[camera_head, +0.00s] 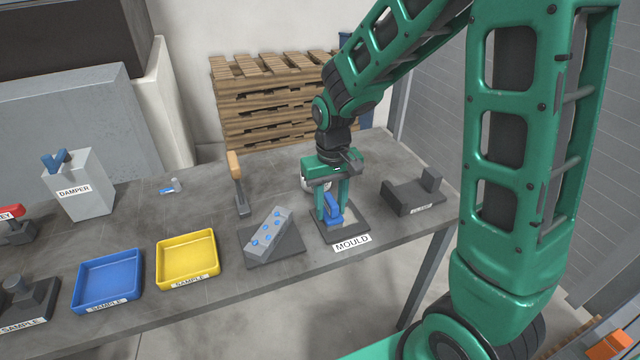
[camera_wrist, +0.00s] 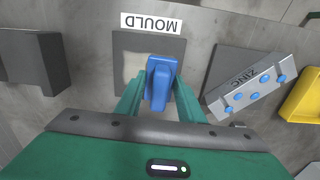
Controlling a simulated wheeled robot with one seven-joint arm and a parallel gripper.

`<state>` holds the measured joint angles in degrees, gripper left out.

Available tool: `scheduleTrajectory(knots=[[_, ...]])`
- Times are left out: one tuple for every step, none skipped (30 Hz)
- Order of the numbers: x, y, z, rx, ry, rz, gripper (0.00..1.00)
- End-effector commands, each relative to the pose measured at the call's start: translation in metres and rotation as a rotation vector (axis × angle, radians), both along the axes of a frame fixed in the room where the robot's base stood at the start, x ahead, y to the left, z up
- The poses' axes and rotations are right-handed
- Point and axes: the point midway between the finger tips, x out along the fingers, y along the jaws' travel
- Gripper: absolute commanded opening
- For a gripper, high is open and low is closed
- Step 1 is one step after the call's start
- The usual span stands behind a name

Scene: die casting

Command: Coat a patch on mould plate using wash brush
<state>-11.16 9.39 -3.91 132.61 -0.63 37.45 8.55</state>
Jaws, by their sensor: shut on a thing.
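The mould plate (camera_head: 357,236) is a dark square plate on the table, with a MOULD label at its front edge. In the wrist view the plate (camera_wrist: 175,43) bears a pale beige patch (camera_wrist: 132,64), partly hidden by the brush. My gripper (camera_head: 332,203) is over the plate, pointing down and shut on the blue wash brush (camera_head: 333,213). In the wrist view the brush (camera_wrist: 160,78) sits between the green fingers of my gripper (camera_wrist: 157,90). The brush's lower end is hidden, so I cannot tell whether it touches the plate.
Left of the plate, a grey zinc block (camera_head: 258,232) with blue studs rests on a dark base. A dark cradle (camera_head: 412,196) stands to the right. A wooden-handled tool (camera_head: 236,166) stands behind. Yellow (camera_head: 187,281) and blue (camera_head: 108,303) sample trays lie farther left.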

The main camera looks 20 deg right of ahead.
Motion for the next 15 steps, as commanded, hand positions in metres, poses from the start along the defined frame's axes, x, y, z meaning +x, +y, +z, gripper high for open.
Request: scheduleTrajectory(knots=[[0.000, 0.003, 0.000, 0.000, -0.001, -0.002, 0.14], [0.000, 0.004, -0.001, 0.000, 0.000, -0.004, 0.14], [0.000, 0.006, 0.000, 0.001, -0.002, -0.007, 0.14], [0.000, 0.008, 0.001, 0.001, -0.002, -0.008, 0.14], [0.000, 0.009, 0.000, 0.001, -0.001, -0.010, 0.14], [0.000, 0.010, 0.000, 0.001, -0.001, -0.014, 0.14], [0.001, 0.009, 0.002, 0.001, -0.003, -0.015, 0.14], [0.001, 0.009, 0.004, 0.001, -0.002, -0.015, 0.14], [0.002, 0.009, 0.017, 0.002, -0.008, -0.016, 0.14], [0.002, 0.009, 0.024, 0.002, -0.008, -0.016, 0.14], [0.001, 0.008, 0.025, 0.001, -0.005, -0.016, 0.14], [0.000, 0.008, 0.028, 0.001, -0.004, -0.016, 0.14], [0.000, 0.008, 0.031, 0.001, -0.003, -0.016, 0.14], [0.000, 0.007, 0.034, 0.001, -0.003, -0.017, 0.14], [0.001, 0.007, 0.037, 0.001, -0.004, -0.017, 0.14]])
